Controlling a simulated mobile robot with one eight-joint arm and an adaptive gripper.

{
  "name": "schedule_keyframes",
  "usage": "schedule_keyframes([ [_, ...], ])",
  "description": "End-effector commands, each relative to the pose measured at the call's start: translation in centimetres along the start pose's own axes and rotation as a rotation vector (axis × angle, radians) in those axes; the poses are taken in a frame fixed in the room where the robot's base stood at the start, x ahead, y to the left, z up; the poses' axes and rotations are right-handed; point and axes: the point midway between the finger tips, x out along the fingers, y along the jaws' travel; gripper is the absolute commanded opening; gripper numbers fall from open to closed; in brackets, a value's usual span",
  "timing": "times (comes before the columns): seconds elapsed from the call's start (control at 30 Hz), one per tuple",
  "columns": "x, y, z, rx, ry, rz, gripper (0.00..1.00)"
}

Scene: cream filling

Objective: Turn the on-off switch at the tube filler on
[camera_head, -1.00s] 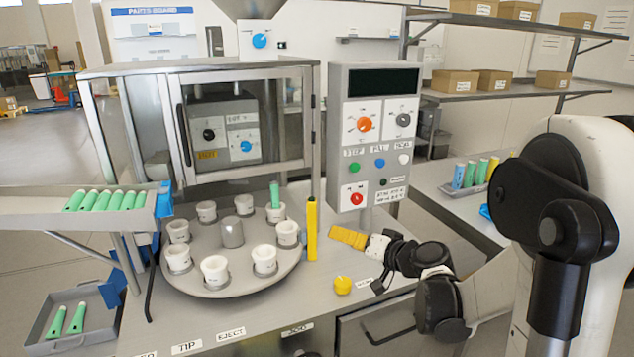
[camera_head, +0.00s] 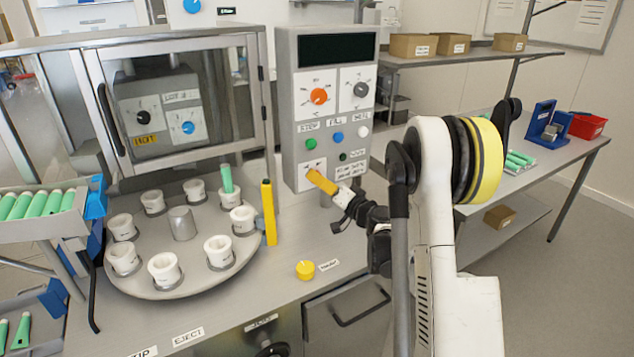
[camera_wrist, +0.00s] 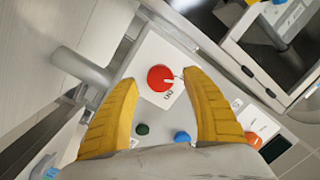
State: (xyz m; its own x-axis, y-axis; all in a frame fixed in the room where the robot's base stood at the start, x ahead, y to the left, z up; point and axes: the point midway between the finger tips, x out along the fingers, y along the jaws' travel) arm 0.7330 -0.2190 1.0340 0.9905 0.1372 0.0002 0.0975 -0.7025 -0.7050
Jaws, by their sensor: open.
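The tube filler's control panel (camera_head: 286,105) stands upright in the middle of the head view. Its red on-off switch (camera_wrist: 160,78) is a round knob with a pale pointer mark, on a white plate beside the letters ON. In the head view my gripper (camera_head: 320,181) reaches the lower left of the panel and mostly covers the switch. In the wrist view the two yellow fingers of my gripper (camera_wrist: 162,76) are spread apart, with the switch showing between their tips. I cannot tell whether either finger touches it.
Green (camera_head: 311,144) and blue (camera_head: 337,137) buttons and an orange dial (camera_head: 319,96) sit above the switch. A turntable (camera_head: 190,292) with white cups, one holding a green tube, stands left. A yellow upright post (camera_head: 268,212) and yellow round button (camera_head: 305,269) are close by.

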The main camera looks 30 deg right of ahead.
Motion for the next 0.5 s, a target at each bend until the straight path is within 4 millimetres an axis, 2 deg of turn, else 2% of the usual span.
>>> schedule_keyframes([
  [0.17, 1.5, 0.0, 0.1, 0.0, -0.001, 0.0, 0.57],
  [0.43, 1.7, -0.1, 0.0, 0.0, 0.0, 0.0, 0.57],
  [0.47, 1.7, -0.1, 0.0, 0.0, 0.0, 0.0, 0.55],
  [0.5, 1.7, -0.1, 0.0, 0.0, 0.0, 0.0, 0.43],
])
